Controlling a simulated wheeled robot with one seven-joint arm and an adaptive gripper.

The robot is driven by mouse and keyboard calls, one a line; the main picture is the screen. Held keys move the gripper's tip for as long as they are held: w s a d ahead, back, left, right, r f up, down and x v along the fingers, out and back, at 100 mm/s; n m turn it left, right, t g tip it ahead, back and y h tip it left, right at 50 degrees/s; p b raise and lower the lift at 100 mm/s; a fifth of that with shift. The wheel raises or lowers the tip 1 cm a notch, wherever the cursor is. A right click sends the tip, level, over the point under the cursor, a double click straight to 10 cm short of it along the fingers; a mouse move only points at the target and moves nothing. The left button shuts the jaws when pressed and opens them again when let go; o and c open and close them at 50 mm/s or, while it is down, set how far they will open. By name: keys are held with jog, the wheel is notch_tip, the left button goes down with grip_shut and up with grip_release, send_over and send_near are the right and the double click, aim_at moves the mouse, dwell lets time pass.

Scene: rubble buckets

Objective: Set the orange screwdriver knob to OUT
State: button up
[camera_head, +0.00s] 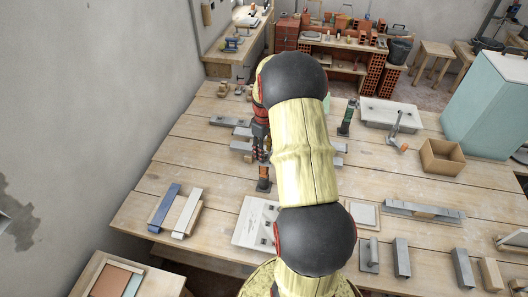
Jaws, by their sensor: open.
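My gripper (263,156) points down over the middle of the wooden table, left of my arm. It is open; its fingertips are small and partly lost among grey metal pieces. Just below it in the picture stands a small orange-brown piece (264,185) with a dark base; I cannot tell whether it is the screwdriver knob or whether the gripper touches it. A pale panel (248,226) with dark slots lies nearer me, its right part hidden by my arm. A grey tool with an orange end (401,146) is at the right. No OUT marking is readable.
The wooden table (150,206) has free boards at its left. A blue bar (165,205) and a pale bar (187,213) lie there. A white tray (378,113), an open wooden box (441,157) and several grey metal pieces stand right of my arm.

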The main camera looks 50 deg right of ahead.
jog(key=shift+f, duration=0.25)
jog(key=shift+c, duration=0.6)
grip_shut()
